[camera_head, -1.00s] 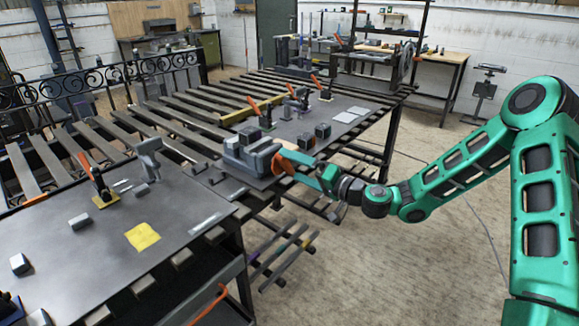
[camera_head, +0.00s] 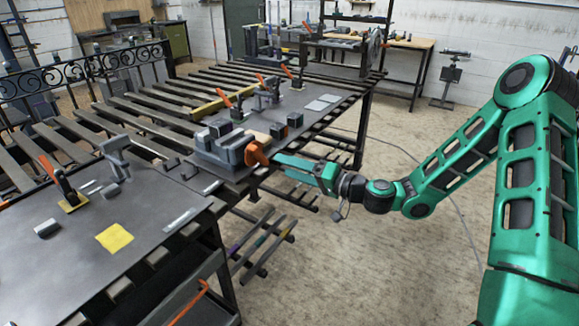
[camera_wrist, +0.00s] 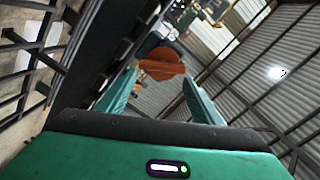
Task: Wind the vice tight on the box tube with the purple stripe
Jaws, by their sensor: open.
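The grey vice (camera_head: 225,148) stands at the near edge of the slatted bench, with its orange handle (camera_head: 257,153) on the side facing my arm. My gripper (camera_head: 276,159) is open at the handle. In the wrist view the orange handle (camera_wrist: 161,63) shows at the far end of the gap between the two green fingers (camera_wrist: 160,80); I cannot tell if they touch it. A tube with a purple mark (camera_head: 235,249) lies on the low rack under the bench, among tubes with other coloured marks. What is between the vice jaws is not clear.
A dark table (camera_head: 75,265) with a yellow sheet (camera_head: 115,238) and a small block (camera_head: 47,229) stands at the near left. Toggle clamps (camera_head: 268,92) and small dark blocks (camera_head: 295,119) are behind the vice. The floor (camera_head: 350,255) below my arm is open.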

